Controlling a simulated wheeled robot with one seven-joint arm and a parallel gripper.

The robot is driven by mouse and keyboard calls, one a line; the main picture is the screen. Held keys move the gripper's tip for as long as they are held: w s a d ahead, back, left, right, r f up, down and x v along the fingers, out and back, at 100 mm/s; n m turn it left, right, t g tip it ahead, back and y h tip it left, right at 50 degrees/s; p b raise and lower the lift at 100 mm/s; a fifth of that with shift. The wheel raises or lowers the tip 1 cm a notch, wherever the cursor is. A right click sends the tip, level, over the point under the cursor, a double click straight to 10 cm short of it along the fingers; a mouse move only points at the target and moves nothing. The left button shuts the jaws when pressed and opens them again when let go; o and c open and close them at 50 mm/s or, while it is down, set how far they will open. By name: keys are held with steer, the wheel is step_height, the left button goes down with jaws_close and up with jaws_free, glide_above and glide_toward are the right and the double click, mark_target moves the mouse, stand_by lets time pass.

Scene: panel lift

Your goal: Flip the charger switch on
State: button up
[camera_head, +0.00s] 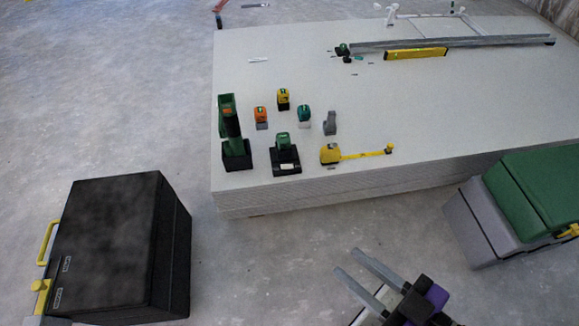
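What looks like the charger (287,167) is a black block near the front edge of the stack of white panels, with a green battery-like piece (282,141) on top. Its switch is too small to make out. My gripper (346,261) is at the lower middle right, in front of the stack and apart from it. Its two grey fingers are parallel with a clear gap, open and empty. The charger is up and to the left of it in the picture.
A green drill (231,124) stands left of the charger; a yellow tape measure (330,153) with its tape out lies right. Several small coloured packs stand behind. A yellow level (415,54) lies farther back. A black case (105,245) and green-grey box (540,190) flank the floor.

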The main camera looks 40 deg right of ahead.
steer(key=w, duration=0.2)
steer(key=w+t, duration=0.1)
steer(key=shift+w+d+f+m+h, duration=0.15)
steer(key=shift+d+f+m+h, duration=0.05)
steer(key=shift+d+m+h, duration=0.15)
jaws_close()
steer(key=w+d+f+m+g+h, duration=0.1)
steer(key=w+d+f+m+h, duration=0.15)
steer(key=w+d+f, duration=0.6)
steer(key=w+d+f+m+h, duration=0.25)
steer(key=w+f, duration=0.35)
steer(key=w, duration=0.5)
steer(key=w+d+f+m+g+h, duration=0.1)
steer(key=w+d+f+m+h, duration=0.15)
steer(key=w+d+f, duration=0.55)
steer(key=shift+g, duration=0.7)
steer(key=f, duration=0.2)
steer(key=a+f, duration=0.1)
steer(key=f, duration=0.2)
steer(key=shift+s, duration=0.15)
